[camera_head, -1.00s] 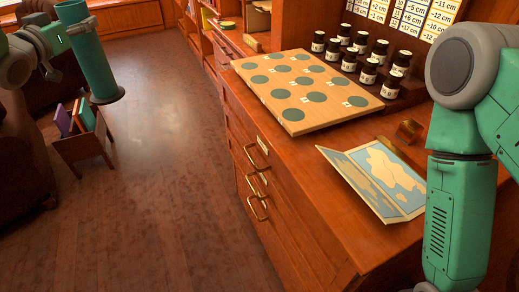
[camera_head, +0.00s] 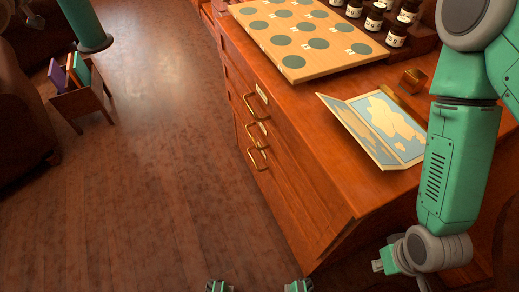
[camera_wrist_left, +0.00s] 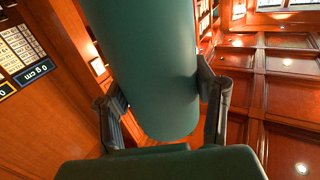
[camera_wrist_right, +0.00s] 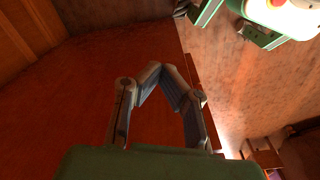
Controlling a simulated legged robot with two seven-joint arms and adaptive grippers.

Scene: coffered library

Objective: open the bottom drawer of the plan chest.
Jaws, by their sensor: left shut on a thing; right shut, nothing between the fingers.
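The wooden plan chest (camera_head: 320,130) stands at the right in the head view. Brass pull handles run down its front: an upper one (camera_head: 254,105), a middle one (camera_head: 257,131) and the lowest visible one (camera_head: 257,158). No drawer looks pulled out. My right arm hangs in front of the chest's near end. In the right wrist view my right gripper (camera_wrist_right: 160,72) is shut and empty, before a reddish wooden surface it does not clearly touch. In the left wrist view my left gripper (camera_wrist_left: 165,105) is shut on a dark green tube (camera_wrist_left: 155,50). The tube also shows in the head view (camera_head: 82,20).
A small book rack (camera_head: 82,100) stands on the floor at left. The floor before the chest is clear.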

